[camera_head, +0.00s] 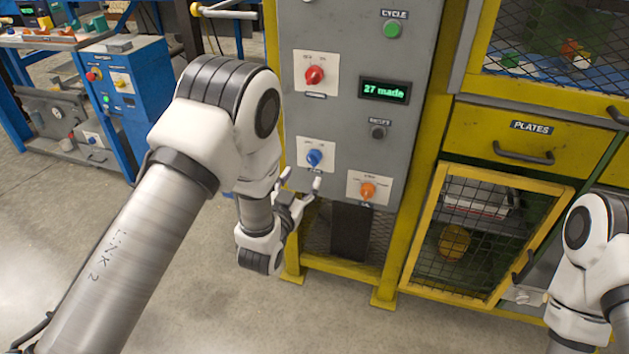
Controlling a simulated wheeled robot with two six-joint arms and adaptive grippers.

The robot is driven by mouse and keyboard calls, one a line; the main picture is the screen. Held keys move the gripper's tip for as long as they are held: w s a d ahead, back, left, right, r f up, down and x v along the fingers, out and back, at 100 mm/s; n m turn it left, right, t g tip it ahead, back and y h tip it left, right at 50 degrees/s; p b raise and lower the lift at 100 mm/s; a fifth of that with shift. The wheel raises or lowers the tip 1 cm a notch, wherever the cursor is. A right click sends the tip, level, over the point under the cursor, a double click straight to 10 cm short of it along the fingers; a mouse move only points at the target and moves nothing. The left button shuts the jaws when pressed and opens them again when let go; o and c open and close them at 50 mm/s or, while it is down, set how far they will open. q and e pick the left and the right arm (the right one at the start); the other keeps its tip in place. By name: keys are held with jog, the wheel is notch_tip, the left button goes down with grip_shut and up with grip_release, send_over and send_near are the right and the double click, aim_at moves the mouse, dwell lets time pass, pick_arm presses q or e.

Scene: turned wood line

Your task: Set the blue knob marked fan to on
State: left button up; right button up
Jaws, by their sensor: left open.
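The blue knob (314,157) sits on a white plate on the grey panel, below the red knob. The small print on its plate is too small to read, and I cannot tell its setting. My left gripper (301,183) is open and empty, just below and to the left of the blue knob, apart from it as far as I can see. Its fingers cover part of the area under the plate. My right arm comes in at the lower right, and its gripper jaws cannot be made out.
The panel (345,124) also carries a red knob (314,75), an orange knob (368,190), a green button (392,29), a dark button (378,131) and a display (384,91) reading "27 made". A yellow cabinet with a PLATES drawer (540,139) stands to the right. A blue machine (126,97) stands left.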

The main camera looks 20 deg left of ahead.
aim_at(311, 163)
pick_arm(q)
jog(key=w, duration=0.7)
jog(key=shift+d+r+b, duration=0.1)
jog(key=shift+d+b, duration=0.1)
jog(key=shift+b, duration=0.2)
jog(key=c, duration=1.1)
